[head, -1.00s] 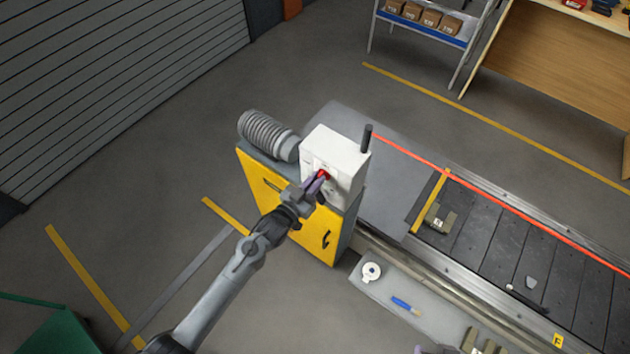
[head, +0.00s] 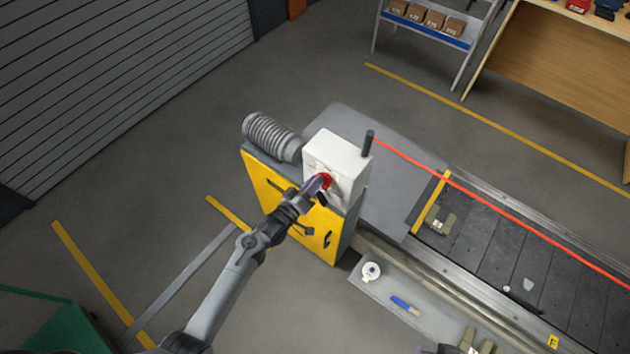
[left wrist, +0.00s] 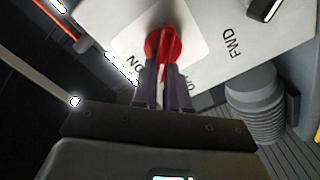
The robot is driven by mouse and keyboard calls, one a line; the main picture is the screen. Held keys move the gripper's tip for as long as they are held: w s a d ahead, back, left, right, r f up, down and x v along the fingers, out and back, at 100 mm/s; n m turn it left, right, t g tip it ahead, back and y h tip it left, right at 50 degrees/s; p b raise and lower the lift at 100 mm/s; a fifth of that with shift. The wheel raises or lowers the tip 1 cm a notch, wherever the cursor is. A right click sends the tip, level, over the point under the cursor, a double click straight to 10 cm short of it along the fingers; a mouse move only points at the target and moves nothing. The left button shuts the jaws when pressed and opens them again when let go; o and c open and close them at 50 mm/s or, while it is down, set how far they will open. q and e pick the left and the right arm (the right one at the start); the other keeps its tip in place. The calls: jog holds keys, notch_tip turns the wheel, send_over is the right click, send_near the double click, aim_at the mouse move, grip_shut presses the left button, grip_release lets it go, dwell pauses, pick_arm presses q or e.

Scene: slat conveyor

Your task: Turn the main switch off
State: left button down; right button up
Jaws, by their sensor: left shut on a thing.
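The main switch is a red rotary handle (head: 325,181) on the front of a white control box (head: 338,152). My left gripper (head: 318,184) is at the handle. In the left wrist view, the fingers (left wrist: 164,85) are shut on the red handle (left wrist: 163,43). The word ON is to the left of the handle and a partly hidden OFF to its right. The handle's gripped end lies between the two words. A small dark piece at the bottom edge of the head view may be part of my right gripper; its jaws cannot be made out.
The control box stands on a yellow-fronted cabinet (head: 288,213) beside a ribbed grey cylinder (head: 270,136). A black post (head: 368,143) rises at the box's right.

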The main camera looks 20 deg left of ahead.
pick_arm(q)
jog(key=shift+w+a+f+n+p, duration=0.1)
jog(key=shift+f+n+p, duration=0.2)
jog(key=shift+n, duration=1.2)
jog(key=shift+s+a+f+n+p, duration=0.1)
jog(key=shift+n+p, duration=0.35)
jog(key=shift+n, duration=1.05)
jog(key=shift+w+a+f+n+p, duration=0.1)
jog(key=shift+f+n+p, duration=0.2)
jog(key=shift+n, duration=1.2)
jog(key=c, duration=1.1)
grip_release()
jog(key=shift+c, duration=0.2)
jog(key=v, duration=1)
jog(key=shift+s, duration=0.4)
jog(key=shift+s, duration=0.1)
